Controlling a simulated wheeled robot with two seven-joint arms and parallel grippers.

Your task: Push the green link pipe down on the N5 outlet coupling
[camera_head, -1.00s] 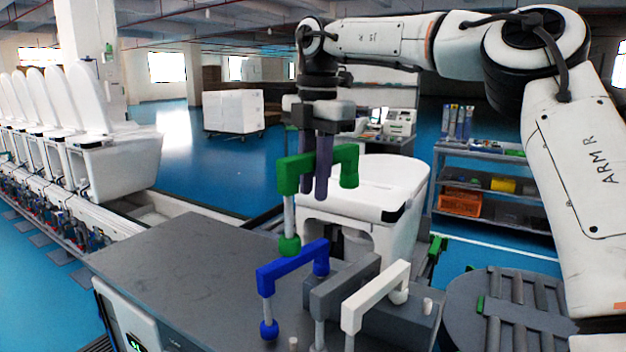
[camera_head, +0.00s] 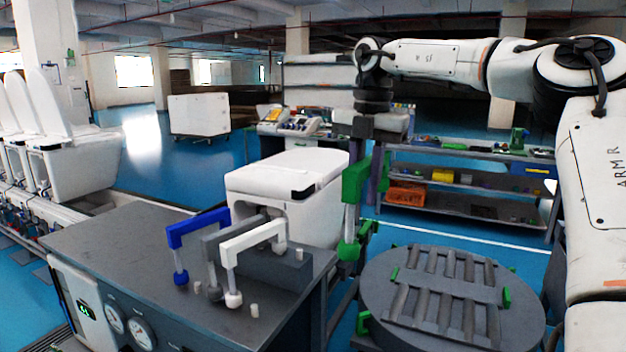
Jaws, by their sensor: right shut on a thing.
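The green link pipe (camera_head: 353,185) hangs in my right gripper (camera_head: 371,190), which is shut on its upper part. The pipe shows nearly end-on, with its green lower end (camera_head: 348,250) beside the right edge of the grey bench (camera_head: 120,240) in the picture. It looks clear of the bench. Blue (camera_head: 198,230), grey (camera_head: 212,245) and white (camera_head: 250,240) link pipes stand on the bench to its left. Small pale stubs (camera_head: 254,310) stick up near them. I cannot tell which part is the N5 outlet coupling. My left gripper is out of view.
A round grey roller table (camera_head: 385,300) with green blocks stands right of the bench. A white toilet (camera_head: 285,185) is behind the bench. A shelf rack (camera_head: 460,190) with bins stands at the back right. Blue floor is open at the back left.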

